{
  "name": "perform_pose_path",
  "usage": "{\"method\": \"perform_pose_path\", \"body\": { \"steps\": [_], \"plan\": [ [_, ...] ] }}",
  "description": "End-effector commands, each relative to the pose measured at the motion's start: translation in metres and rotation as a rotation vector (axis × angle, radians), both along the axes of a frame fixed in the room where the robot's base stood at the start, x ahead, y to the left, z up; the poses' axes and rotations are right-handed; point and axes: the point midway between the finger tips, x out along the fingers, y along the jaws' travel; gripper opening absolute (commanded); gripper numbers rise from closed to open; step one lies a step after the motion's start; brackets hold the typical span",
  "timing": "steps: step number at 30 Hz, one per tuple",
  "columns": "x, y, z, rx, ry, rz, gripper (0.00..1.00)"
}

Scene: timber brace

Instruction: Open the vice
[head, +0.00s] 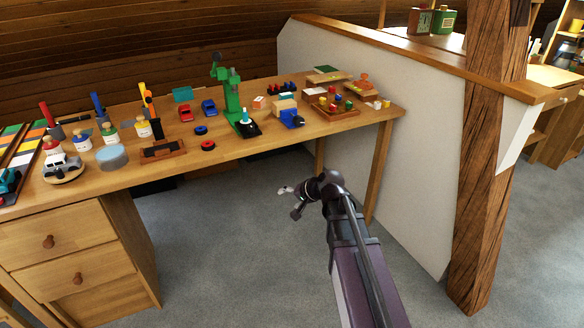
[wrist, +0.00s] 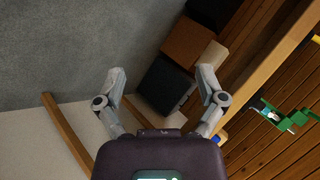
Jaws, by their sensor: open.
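A small blue vice (head: 291,118) stands near the front edge of the workbench (head: 225,146), right of the green drill press (head: 232,98). A pale wooden block (head: 284,105) sits at it; I cannot tell whether the jaws grip it. A dark part shows at its front right. My gripper (head: 287,191) is in front of the bench and below its top, apart from the vice. In the wrist view, my gripper (wrist: 162,72) has its two grey fingers spread wide with nothing between them. A bit of blue beside the right finger there is too small to identify.
A wooden tray of coloured pieces (head: 331,104) is right of the vice. Red and black rings (head: 208,145) lie to its left. A bench leg (head: 381,170), a white partition (head: 425,150) and a timber post (head: 487,170) stand at right. The floor before the bench is clear.

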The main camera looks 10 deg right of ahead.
Motion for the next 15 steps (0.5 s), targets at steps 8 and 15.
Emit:
{"method": "perform_pose_path", "body": {
  "steps": [8, 15],
  "plan": [
    [-0.100, -0.025, -0.045, -0.400, 0.193, 0.257, 0.89],
    [-0.158, -0.056, -0.058, -0.635, 0.352, 0.389, 0.89]
  ]
}}
